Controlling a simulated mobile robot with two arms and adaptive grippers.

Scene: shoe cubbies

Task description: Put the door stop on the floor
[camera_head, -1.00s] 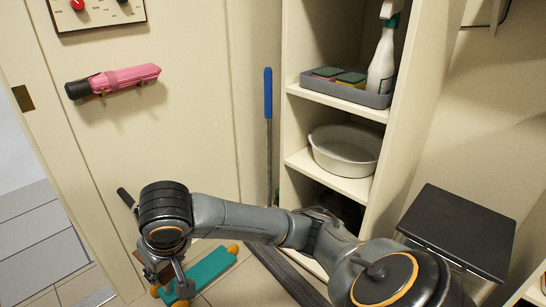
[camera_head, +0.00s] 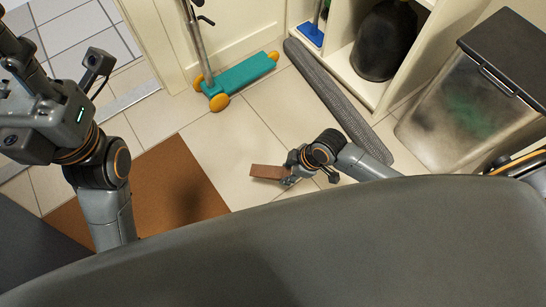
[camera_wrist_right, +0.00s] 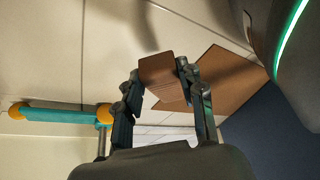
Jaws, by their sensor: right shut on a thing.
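The door stop is a reddish-brown wedge (camera_head: 268,172). My right gripper (camera_head: 289,173) is shut on its right end in the head view. The wedge is over pale floor tiles (camera_head: 255,135); I cannot tell whether it touches them. In the right wrist view the door stop (camera_wrist_right: 163,78) sits between the two fingers of the right gripper (camera_wrist_right: 160,88). My left arm is at the left of the head view; its fingers cannot be made out clearly.
A teal scooter (camera_head: 240,75) with orange wheels stands by the door. A brown mat (camera_head: 180,180) lies on the left. A rolled grey rug (camera_head: 335,95) lies along the cubbies (camera_head: 360,88). A bin (camera_head: 470,115) stands at right.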

